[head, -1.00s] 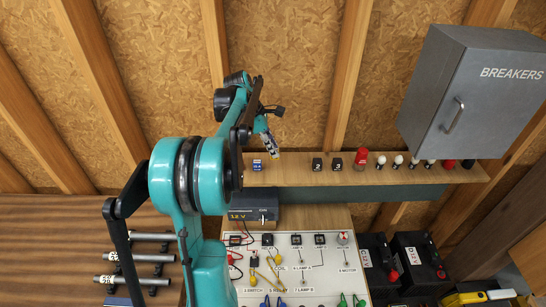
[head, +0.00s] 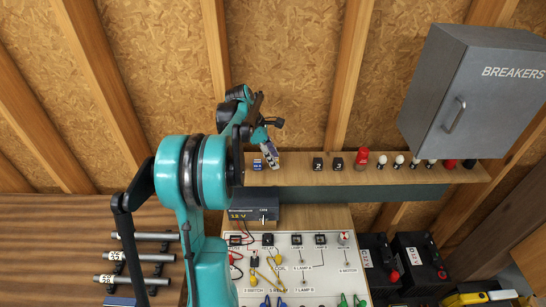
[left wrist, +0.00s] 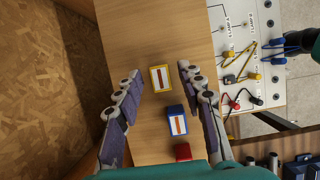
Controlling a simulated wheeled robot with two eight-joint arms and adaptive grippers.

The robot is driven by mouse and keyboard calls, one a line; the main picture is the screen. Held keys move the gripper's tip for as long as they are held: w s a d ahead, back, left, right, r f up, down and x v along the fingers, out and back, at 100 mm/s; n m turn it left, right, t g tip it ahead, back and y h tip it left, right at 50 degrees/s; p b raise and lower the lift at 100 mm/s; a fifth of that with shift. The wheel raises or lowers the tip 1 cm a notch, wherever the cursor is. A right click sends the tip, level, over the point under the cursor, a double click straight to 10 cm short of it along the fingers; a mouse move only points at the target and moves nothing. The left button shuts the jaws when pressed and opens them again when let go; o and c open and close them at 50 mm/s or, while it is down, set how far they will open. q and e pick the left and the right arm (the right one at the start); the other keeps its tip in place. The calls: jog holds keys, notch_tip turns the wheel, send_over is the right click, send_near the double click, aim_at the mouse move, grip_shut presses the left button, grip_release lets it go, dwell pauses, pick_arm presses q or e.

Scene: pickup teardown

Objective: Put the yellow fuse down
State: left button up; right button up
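The yellow fuse (left wrist: 162,78), a small block with a white and red-brown label, appears to rest on the wooden shelf (left wrist: 125,30) in the left wrist view. My left gripper (left wrist: 161,74) is open around it, with a gap between the fuse and each fingertip. A blue fuse (left wrist: 177,122) and a red fuse (left wrist: 183,152) are in a row with it, nearer the palm. In the head view my left gripper (head: 267,156) is low over the shelf's left end, beside the blue fuse (head: 257,164). I cannot make out the yellow fuse there. My right gripper is not in view.
Two black blocks (head: 327,164), a red object (head: 361,159) and several bulbs stand farther right on the shelf. A grey breaker box (head: 470,90) hangs above the right end. The 12 V supply (head: 252,215) and white circuit board (head: 320,268) are below.

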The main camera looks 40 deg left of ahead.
pick_arm(q)
jog(key=shift+r, duration=0.2)
jog(key=p+v, duration=0.1)
jog(key=v, duration=1)
jog(key=s+d+m+t+y, duration=0.1)
jog(key=s+d+m, duration=0.1)
jog(key=d+m, duration=0.6)
jog(key=s+d+m+y, duration=0.25)
jog(key=d+m, duration=0.25)
jog(key=d, duration=0.8)
jog(key=s+d+f+m+t, duration=0.3)
jog(key=s+d+f+m, duration=0.5)
jog(key=m, duration=0.5)
jog(key=shift+s+d, duration=0.85)
jog(key=shift+d, duration=0.35)
